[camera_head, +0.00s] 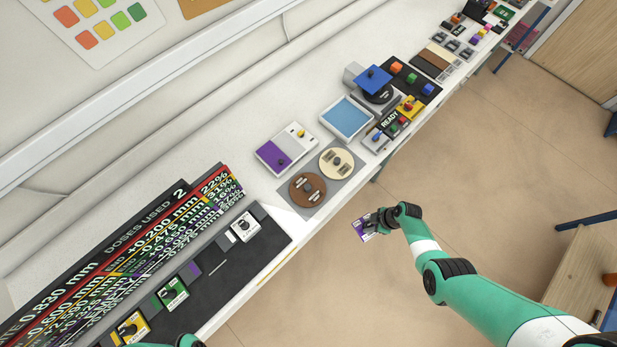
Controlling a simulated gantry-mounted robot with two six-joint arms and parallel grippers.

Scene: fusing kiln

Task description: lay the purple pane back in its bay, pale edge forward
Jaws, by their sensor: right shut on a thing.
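My right gripper (374,222) is shut on the purple pane (362,230), a small purple-and-white piece with dark marks. It holds the pane out over the floor, apart from the bench's front edge. Part of the pane is hidden by the fingers, and which way its pale edge faces cannot be told. The dark rack (226,273) at lower left has a purple strip (194,268) beside an empty stretch, between the green pane (173,292) and the white pane (245,227). Only a bit of my left arm shows at the bottom edge; its gripper is out of view.
A yellow pane (132,326) sits at the rack's near end. A display board (130,255) stands behind the rack. Right of it are a grey plate with brown and cream discs (307,189), a purple-and-white box (285,150) and a blue tray (347,117). Open floor lies before the bench.

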